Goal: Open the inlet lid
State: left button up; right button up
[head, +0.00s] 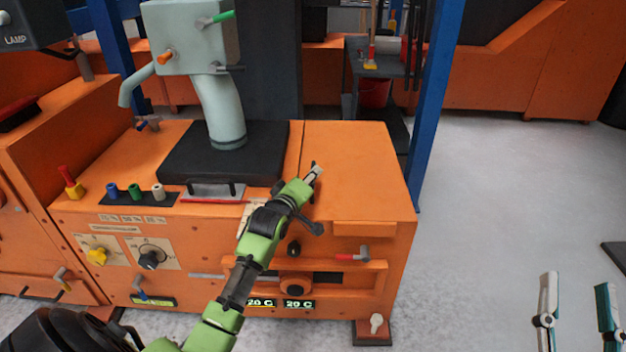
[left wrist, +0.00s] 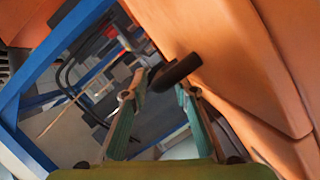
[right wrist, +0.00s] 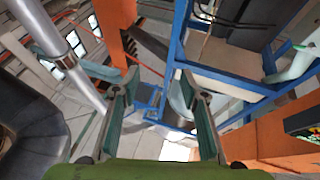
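No part is labelled as the inlet lid. A flat orange top panel (head: 350,150) covers the right of the orange machine in the head view, with a raised lip at its front edge. My left gripper (head: 313,172) is over this panel's front left. In the left wrist view its fingers (left wrist: 160,85) are apart, with a dark rounded bar (left wrist: 175,71) at or just beyond the tips, beside an orange surface. I cannot tell whether they touch it. My right gripper (head: 578,290) is open and empty above the floor at right; its spread fingers show in the right wrist view (right wrist: 155,85).
A grey-green spout housing (head: 190,38) rises from a black plate (head: 235,160) left of the panel. Knobs, a red-tipped lever (head: 352,256) and displays line the machine's front. A blue post (head: 436,90) stands behind right. The floor (head: 510,190) at right is mostly clear.

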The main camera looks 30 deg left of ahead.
pick_arm(q)
jog(key=shift+x, duration=1)
pick_arm(e)
jog(key=shift+s+r+t, duration=0.5)
jog(key=shift+r+t, duration=0.05)
jog(key=shift+r, duration=0.3)
jog(key=shift+s+r+t, duration=0.45)
jog(key=shift+r+t, duration=0.1)
jog(key=shift+r, duration=0.3)
pick_arm(q)
grip_shut()
